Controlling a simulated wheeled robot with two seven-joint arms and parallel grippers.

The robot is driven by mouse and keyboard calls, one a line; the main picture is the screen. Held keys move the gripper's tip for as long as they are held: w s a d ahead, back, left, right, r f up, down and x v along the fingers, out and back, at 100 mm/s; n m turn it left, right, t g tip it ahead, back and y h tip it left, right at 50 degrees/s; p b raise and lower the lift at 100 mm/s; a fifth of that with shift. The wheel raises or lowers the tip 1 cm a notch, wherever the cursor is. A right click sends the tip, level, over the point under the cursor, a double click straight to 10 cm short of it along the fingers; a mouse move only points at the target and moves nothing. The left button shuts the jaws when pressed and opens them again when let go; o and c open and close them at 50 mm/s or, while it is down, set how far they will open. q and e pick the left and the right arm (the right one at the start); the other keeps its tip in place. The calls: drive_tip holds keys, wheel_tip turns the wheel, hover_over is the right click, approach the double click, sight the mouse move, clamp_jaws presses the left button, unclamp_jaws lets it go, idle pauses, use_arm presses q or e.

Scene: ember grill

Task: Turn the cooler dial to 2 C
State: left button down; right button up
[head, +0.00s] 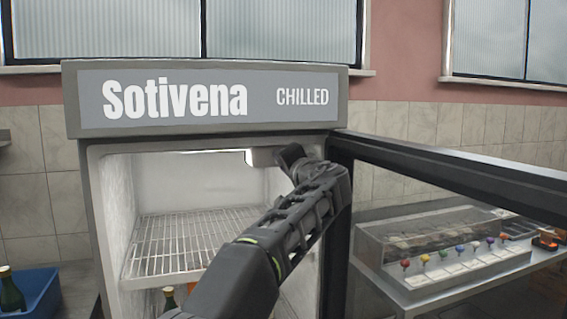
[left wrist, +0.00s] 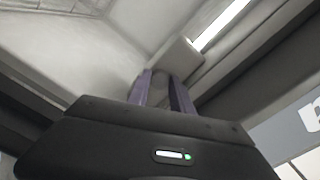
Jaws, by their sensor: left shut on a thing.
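The cooler (head: 72,100) stands open, with a sign reading "Sotivena CHILLED" across its top. A pale control housing (head: 263,157) sits under the cooler's ceiling; it also shows in the left wrist view (left wrist: 176,58). My left gripper (head: 286,154) reaches up to this housing. In the left wrist view its two purple fingers (left wrist: 164,92) are shut on a grey rounded piece, the dial (left wrist: 161,88), at the housing. The fingers cover most of the dial, and I cannot read its marks or setting. My right gripper is not in view.
The cooler's dark-framed glass door (head: 450,172) is swung open to the right. A wire shelf (head: 160,245) lies inside, with a bottle (head: 169,298) below it. A blue crate (head: 40,290) is at lower left. A glass-fronted counter case (head: 440,245) stands at right.

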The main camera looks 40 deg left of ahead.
use_arm(q)
drive_tip(key=c, duration=1.1)
unclamp_jaws()
drive_tip(key=shift+c, duration=0.2)
